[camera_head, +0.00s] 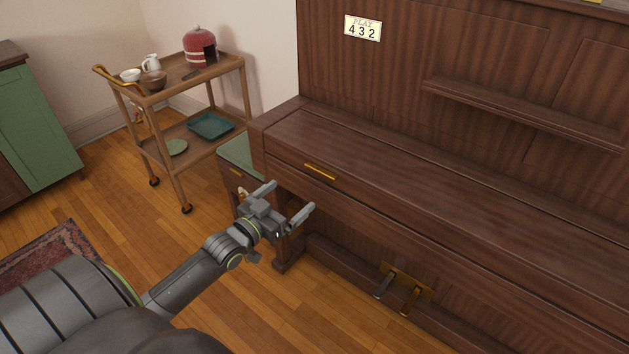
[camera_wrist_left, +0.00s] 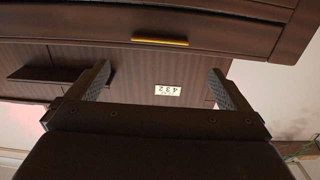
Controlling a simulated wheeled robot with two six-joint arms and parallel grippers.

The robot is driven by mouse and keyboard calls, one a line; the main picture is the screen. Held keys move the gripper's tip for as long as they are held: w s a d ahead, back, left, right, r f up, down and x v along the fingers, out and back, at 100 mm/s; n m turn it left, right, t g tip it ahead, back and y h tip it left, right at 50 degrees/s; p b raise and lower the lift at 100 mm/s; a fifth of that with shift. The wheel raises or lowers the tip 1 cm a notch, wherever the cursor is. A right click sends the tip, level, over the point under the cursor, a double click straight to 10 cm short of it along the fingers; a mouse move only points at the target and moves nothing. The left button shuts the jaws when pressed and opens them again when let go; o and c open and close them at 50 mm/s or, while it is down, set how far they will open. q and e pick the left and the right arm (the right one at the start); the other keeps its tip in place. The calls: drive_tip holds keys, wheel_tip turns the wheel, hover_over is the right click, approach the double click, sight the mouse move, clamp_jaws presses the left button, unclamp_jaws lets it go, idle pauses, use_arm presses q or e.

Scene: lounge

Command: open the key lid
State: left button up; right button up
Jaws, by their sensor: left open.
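The piano's key lid (camera_head: 400,185) is a long dark brown wooden cover, and it lies shut over the keyboard. A brass handle (camera_head: 320,171) is fixed to its front edge near the left end. The handle also shows in the left wrist view (camera_wrist_left: 160,42), ahead of the fingers and between them. My left gripper (camera_head: 287,202) is open and empty in front of the piano's left end, below and apart from the handle. Its two fingers also show in the left wrist view (camera_wrist_left: 160,88). My right gripper is not in either view.
A wooden cart (camera_head: 180,95) with dishes and a red appliance (camera_head: 200,47) stands left of the piano. A green-topped stool (camera_head: 238,155) is at the piano's left end. A green cabinet (camera_head: 38,130) stands far left. Wood floor in front is clear.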

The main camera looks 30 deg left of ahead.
use_arm(q)
drive_tip(key=b, duration=0.2)
approach(319, 172)
drive_tip(key=w, duration=0.3)
drive_tip(key=shift+w+d+f+b, duration=0.1)
drive_tip(key=shift+w+b, duration=0.3)
drive_tip(key=shift+w, duration=0.95)
drive_tip(key=shift+w+d+f+b, duration=0.1)
drive_tip(key=shift+w+b, duration=0.3)
drive_tip(key=shift+w, duration=0.95)
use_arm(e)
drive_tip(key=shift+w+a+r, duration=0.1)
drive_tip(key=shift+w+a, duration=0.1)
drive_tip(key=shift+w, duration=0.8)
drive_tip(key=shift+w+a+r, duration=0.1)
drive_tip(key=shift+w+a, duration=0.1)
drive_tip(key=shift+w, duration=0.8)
use_arm(q)
drive_tip(key=shift+r, duration=0.1)
drive_tip(key=shift+c, duration=0.4)
drive_tip(key=c, duration=1)
